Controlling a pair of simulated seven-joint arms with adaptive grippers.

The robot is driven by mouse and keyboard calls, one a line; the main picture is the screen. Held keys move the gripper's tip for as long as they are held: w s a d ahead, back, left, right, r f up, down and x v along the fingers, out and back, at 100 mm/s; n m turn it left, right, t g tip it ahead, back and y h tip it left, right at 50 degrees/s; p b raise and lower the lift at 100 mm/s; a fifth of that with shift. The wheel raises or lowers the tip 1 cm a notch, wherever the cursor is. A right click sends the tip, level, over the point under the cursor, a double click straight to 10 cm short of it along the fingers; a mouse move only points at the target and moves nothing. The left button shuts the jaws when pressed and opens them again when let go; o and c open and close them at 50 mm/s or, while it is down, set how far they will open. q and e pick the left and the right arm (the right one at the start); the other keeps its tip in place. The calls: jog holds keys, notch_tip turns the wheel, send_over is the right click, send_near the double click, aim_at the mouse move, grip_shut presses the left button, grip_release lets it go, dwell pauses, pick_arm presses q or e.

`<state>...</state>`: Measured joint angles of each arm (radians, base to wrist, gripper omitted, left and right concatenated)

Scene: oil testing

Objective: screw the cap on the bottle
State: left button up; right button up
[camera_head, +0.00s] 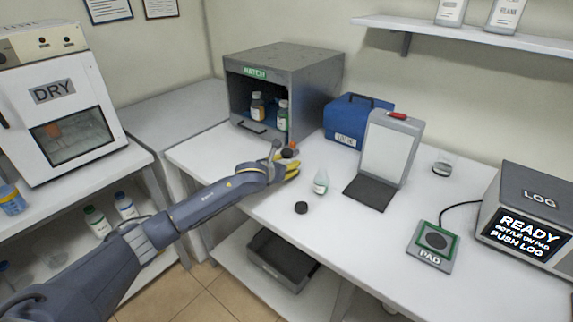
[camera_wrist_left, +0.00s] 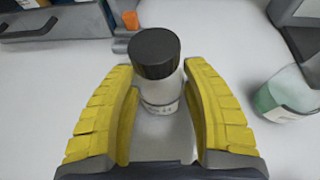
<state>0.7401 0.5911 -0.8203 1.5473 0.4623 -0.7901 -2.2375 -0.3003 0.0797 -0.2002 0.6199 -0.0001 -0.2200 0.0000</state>
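A clear bottle (camera_head: 321,184) with pale green liquid stands upright on the white table with no cap on its neck. It also shows, cut off, at the right of the left wrist view (camera_wrist_left: 287,98). A loose black cap (camera_head: 301,208) lies on the table just left of and in front of it. My left gripper (camera_head: 288,164) is at table height, left of and behind the clear bottle. In the left wrist view its yellow fingers (camera_wrist_left: 160,90) stand on both sides of a small black-capped bottle (camera_wrist_left: 157,55); I cannot tell whether they touch it. My right gripper is out of view.
Behind my left gripper is a grey hatch box (camera_head: 318,85) with several bottles. A blue case (camera_head: 345,117), a clipboard-like stand (camera_head: 388,145), the PAD (camera_head: 432,246) and the LOG box (camera_head: 535,205) occupy the back and right.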

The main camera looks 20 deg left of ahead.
pick_arm(q)
jog(key=o, duration=0.4)
jog(key=shift+r, duration=0.2)
jog(key=v, duration=1.2)
